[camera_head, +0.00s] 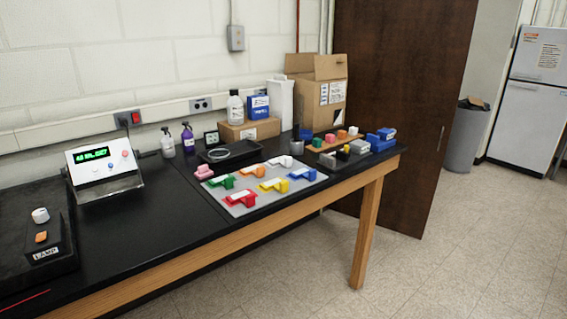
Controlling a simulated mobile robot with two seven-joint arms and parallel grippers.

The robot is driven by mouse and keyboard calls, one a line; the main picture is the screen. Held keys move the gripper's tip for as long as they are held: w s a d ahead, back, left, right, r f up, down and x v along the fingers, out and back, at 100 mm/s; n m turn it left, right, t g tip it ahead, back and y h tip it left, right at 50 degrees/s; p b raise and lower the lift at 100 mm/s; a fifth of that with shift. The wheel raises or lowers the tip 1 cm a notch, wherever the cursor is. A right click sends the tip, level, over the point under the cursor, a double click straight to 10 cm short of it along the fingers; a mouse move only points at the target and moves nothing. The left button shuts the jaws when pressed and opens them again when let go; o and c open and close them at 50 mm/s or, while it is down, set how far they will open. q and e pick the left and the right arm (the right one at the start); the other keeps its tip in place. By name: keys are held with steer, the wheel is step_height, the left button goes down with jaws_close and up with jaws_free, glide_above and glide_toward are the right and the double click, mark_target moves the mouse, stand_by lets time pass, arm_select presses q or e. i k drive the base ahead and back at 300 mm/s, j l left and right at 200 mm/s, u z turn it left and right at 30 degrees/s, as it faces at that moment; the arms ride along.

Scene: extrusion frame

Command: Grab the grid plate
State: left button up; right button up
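A light grey flat plate (248,183) lies on the black bench top near its front edge, right of the middle. It fits the grid plate best, but I cannot make out a grid on it. Several coloured clip-like parts sit on it, among them a red one (240,198), a yellow one (272,185), a blue one (303,174) and a green one (222,181). Neither of my grippers shows in the head view.
The black bench (150,222) has free room left of the plate. A display box (103,168) and a lamp switch box (43,238) stand at left. Behind the plate are a black tray (230,153), bottles and a cardboard box (325,100). Small blocks crowd the right end.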

mark_target(286, 161)
steer(key=i+l+u, duration=0.1)
steer(key=i+l, duration=0.65)
steer(key=i, duration=0.1)
